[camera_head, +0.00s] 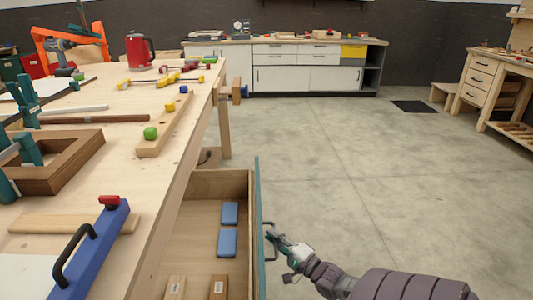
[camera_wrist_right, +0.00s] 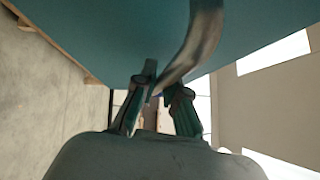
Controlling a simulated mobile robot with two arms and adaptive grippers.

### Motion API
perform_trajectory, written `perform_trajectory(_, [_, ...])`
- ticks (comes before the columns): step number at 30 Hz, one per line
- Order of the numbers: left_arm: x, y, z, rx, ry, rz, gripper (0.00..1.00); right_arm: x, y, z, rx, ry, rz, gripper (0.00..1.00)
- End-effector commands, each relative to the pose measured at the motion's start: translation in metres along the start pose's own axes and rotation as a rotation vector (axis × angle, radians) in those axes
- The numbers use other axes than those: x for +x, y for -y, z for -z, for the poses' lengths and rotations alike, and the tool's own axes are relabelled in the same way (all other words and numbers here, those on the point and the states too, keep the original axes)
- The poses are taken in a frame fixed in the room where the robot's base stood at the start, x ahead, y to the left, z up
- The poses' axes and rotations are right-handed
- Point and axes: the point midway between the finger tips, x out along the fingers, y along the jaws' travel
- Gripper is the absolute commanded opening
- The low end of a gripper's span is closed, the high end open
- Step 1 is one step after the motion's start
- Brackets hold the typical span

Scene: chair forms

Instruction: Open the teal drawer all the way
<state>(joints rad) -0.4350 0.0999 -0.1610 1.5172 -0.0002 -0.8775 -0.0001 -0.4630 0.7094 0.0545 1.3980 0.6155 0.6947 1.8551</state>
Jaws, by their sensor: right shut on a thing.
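The teal drawer (camera_head: 259,230) is pulled out from under the wooden workbench, and its inside shows in the head view. Its thin teal front faces right, and the front also fills the top of the right wrist view (camera_wrist_right: 110,35). A grey metal bar handle (camera_head: 269,240) stands out from the front; it shows curved in the wrist view (camera_wrist_right: 195,45). My right gripper (camera_head: 274,238) is shut on this handle, its two fingers (camera_wrist_right: 162,85) on either side of it. Whether the drawer is at its full travel cannot be told. My left gripper is not in view.
Two blue blocks (camera_head: 228,243) and wooden blocks (camera_head: 218,287) lie in the drawer. The workbench (camera_head: 120,200) at left bears a frame, a blue bar with a black handle (camera_head: 92,250), tools and a red kettle (camera_head: 139,52). The concrete floor (camera_head: 350,170) to the right is clear.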

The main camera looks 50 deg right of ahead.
Motion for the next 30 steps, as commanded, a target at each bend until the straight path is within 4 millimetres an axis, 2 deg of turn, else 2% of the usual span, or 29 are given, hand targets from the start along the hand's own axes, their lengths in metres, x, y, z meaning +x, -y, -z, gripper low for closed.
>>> perform_trajectory(10, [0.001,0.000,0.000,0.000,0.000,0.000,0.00,-0.001,-0.001,0.001,0.000,0.000,-0.002,0.00])
perform_trajectory(11, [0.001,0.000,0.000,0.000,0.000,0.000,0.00,-0.001,-0.001,0.001,0.000,0.000,-0.002,0.13])
perform_trajectory(12, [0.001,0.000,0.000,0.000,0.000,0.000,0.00,-0.001,-0.001,0.001,0.000,0.000,-0.002,0.19])
perform_trajectory(15, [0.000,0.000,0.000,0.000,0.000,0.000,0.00,-0.001,-0.001,0.001,0.000,0.000,-0.002,0.36])
perform_trajectory(16, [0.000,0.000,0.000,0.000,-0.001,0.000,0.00,-0.001,-0.001,0.001,0.000,0.000,-0.002,0.37])
perform_trajectory(25, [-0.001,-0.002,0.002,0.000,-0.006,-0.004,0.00,-0.002,0.000,0.001,0.000,0.000,-0.001,0.37])
perform_trajectory(30, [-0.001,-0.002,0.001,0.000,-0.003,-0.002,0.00,-0.022,-0.002,0.001,-0.001,-0.001,-0.007,0.37])
